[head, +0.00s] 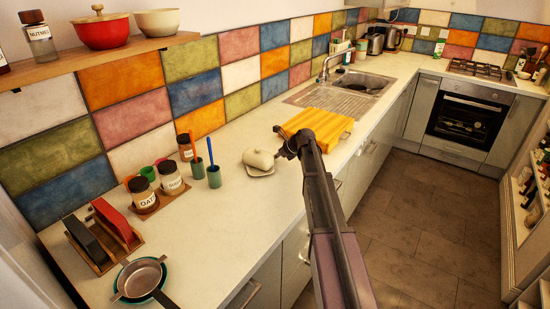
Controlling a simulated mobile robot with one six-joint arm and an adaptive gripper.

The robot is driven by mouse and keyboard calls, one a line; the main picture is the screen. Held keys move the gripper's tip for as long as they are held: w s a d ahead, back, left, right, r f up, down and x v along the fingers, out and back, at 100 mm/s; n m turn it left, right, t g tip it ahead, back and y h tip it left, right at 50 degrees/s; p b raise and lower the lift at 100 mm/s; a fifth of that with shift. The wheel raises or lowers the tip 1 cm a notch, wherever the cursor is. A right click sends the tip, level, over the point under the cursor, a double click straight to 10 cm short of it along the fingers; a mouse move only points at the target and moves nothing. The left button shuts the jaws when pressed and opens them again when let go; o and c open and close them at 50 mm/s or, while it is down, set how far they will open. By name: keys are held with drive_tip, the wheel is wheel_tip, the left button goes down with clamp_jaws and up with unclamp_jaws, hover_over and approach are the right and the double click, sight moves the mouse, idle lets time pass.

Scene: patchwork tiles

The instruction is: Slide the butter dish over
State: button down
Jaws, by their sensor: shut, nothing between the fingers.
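The butter dish (259,160) is a white covered dish with a rounded lid on a small flat base. It stands on the pale worktop near its front edge. My gripper (284,143) is a small dark shape at the far end of my arm, just right of the dish and close to it in the picture. It is shut with nothing in it. I cannot tell whether it touches the dish.
A yellow slatted board (318,123) lies behind my gripper. Green cups (214,177) with brushes and labelled jars (171,177) stand left of the dish. The worktop (215,235) in front is clear up to a sieve (140,278).

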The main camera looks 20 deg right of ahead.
drive_tip(key=shift+s+d, duration=0.4)
drive_tip(key=shift+s, duration=0.15)
drive_tip(key=s+d+r+p, duration=0.1)
drive_tip(key=s+d+r, duration=0.1)
drive_tip(key=s, duration=0.1)
drive_tip(key=shift+d+p, duration=0.2)
drive_tip(key=shift+p, duration=0.15)
drive_tip(key=shift+p+v, duration=2.7)
drive_tip(key=shift+v, duration=1.15)
drive_tip(key=shift+s+f, duration=0.2)
drive_tip(key=shift+f, duration=0.05)
